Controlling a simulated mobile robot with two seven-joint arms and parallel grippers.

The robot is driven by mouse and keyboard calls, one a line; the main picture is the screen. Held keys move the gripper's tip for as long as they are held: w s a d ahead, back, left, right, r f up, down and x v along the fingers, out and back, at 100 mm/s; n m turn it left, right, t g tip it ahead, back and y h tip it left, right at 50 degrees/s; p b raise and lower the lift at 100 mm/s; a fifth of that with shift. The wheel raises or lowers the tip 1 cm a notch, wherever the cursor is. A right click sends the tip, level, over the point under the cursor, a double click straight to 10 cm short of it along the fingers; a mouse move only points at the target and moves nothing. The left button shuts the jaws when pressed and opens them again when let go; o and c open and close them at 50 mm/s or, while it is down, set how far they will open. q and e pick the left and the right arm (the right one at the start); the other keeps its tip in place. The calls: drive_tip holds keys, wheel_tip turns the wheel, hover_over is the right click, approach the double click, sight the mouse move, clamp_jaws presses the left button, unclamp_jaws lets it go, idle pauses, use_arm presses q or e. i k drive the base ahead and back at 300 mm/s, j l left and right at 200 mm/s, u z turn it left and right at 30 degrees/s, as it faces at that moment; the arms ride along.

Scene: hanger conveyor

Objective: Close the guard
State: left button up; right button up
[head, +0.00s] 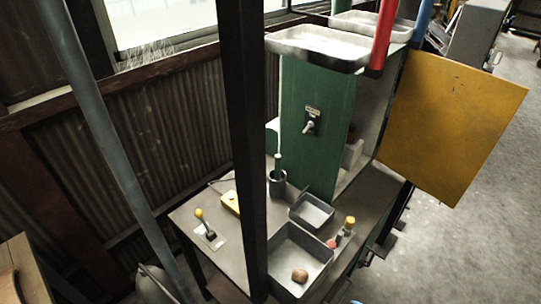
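The guard looks to be the flat yellow panel (450,125) on the right. It stands swung out from the green cabinet (318,130), with its left edge near the cabinet's right side. The cabinet's right side shows an open, pale interior (375,115), partly hidden behind the panel's edge. Neither of my grippers shows in the head view.
A dark post (246,130) stands in front of the bench. The bench holds a lever (205,225), a grey bin (297,250) with a brown lump, a smaller tray (312,211) and red and yellow buttons (348,226). Concrete floor (455,245) lies open at right.

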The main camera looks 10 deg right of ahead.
sight(447, 117)
drive_tip(key=k, duration=1.05)
drive_tip(key=k+l+u, duration=0.1)
drive_tip(key=u, duration=1.15)
drive_tip(key=k+l, duration=0.1)
drive_tip(key=l, duration=2)
drive_tip(key=k+l, duration=0.15)
drive_tip(key=l, duration=0.9)
drive_tip(key=k+l, duration=0.1)
drive_tip(key=l, duration=2)
drive_tip(key=k, duration=0.05)
